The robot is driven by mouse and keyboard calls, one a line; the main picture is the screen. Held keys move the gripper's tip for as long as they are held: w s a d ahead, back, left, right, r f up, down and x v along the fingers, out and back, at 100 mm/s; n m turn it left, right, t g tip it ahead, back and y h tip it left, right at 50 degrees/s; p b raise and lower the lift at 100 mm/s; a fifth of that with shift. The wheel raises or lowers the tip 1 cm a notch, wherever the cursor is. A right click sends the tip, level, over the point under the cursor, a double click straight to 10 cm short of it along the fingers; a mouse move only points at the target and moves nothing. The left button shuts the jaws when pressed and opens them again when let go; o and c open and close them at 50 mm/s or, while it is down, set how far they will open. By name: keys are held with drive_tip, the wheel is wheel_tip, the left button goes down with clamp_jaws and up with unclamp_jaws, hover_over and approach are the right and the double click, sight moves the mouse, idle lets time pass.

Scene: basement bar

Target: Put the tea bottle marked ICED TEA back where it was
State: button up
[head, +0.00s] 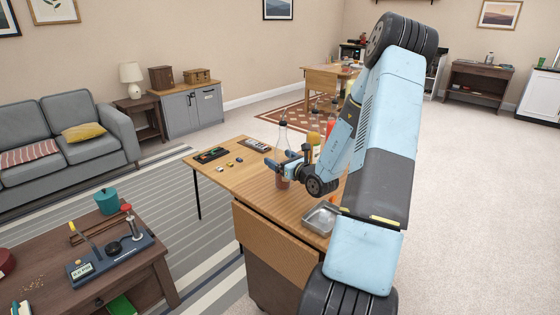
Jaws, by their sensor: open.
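More bottles stand behind my gripper, including one with yellow-orange (313,137) and one with red (330,128); my arm partly hides this group.
A metal tray (320,217) lies at the table's near right. A low brown table (145,270) with gadgets stands at front left. Carpet at right is clear.

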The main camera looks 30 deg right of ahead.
drive_tip(key=s+d, duration=0.2)
drive_tip(key=s, duration=1)
drive_tip(key=s+a+r+n+g+y, duration=0.1)
drive_tip(key=a+r+n+g+y, duration=0.6)
drive_tip(key=a+n, duration=0.6)
drive_tip(key=s+a+r+n+g, duration=0.3)
drive_tip(key=s+a+n, duration=0.1)
drive_tip(key=a, duration=0.2)
drive_tip(key=s+a+r+n+g, duration=0.2)
drive_tip(key=s+a+n+g, duration=0.15)
drive_tip(key=a, duration=0.25)
drive_tip(key=s+a+r+n+g+h, duration=0.2)
drive_tip(key=s+r+n+h, duration=0.2)
drive_tip(key=s+n, duration=0.4)
drive_tip(key=s+d+r+n+t+h, duration=0.3)
drive_tip(key=s+d+r+n+h, duration=0.1)
drive_tip(key=s+r+n+h, duration=0.1)
wheel_tip(320, 180, up, 3)
drive_tip(key=shift+s+d+f+t+h, duration=0.1)
drive_tip(key=shift+s+d+t+h, duration=0.25)
drive_tip(key=shift+s+h, duration=0.5)
drive_tip(key=shift+s, duration=0.15)
